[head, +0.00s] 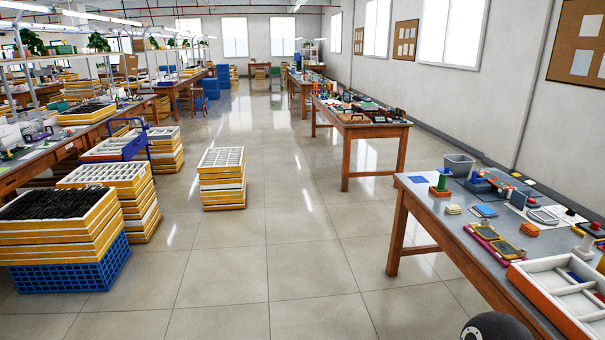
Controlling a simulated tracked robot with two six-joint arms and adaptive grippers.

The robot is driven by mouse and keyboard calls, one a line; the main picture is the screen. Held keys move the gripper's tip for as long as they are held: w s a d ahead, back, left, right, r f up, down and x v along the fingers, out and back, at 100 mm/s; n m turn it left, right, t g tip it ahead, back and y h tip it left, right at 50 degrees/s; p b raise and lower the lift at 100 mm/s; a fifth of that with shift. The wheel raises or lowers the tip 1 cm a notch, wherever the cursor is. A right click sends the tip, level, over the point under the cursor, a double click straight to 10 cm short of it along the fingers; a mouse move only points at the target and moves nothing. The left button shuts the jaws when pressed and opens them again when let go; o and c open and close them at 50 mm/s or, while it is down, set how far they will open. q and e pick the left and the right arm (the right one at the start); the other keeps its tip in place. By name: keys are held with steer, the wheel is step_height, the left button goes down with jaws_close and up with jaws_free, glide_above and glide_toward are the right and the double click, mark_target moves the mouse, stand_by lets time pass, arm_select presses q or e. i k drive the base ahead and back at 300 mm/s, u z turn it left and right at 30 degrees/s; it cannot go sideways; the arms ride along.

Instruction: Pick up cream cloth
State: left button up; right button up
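Neither of my grippers is in view. A dark rounded part, probably mine, shows at the bottom edge, right of the middle.
A green post on an orange base and a grey bin (459,165) stand behind the cream cloth. A divided white tray (568,295) sits at the table's near end. Stacked yellow trays (222,180) stand on the floor to the left. The middle aisle is clear.

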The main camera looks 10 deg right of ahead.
mark_target(455, 209)
steer(key=z, duration=0.1)
steer(key=i, duration=1.35)
steer(key=z, duration=0.6)
steer(key=i, duration=1.4)
steer(key=z, duration=0.5)
steer(key=i, duration=0.75)
steer(key=z, duration=0.2)
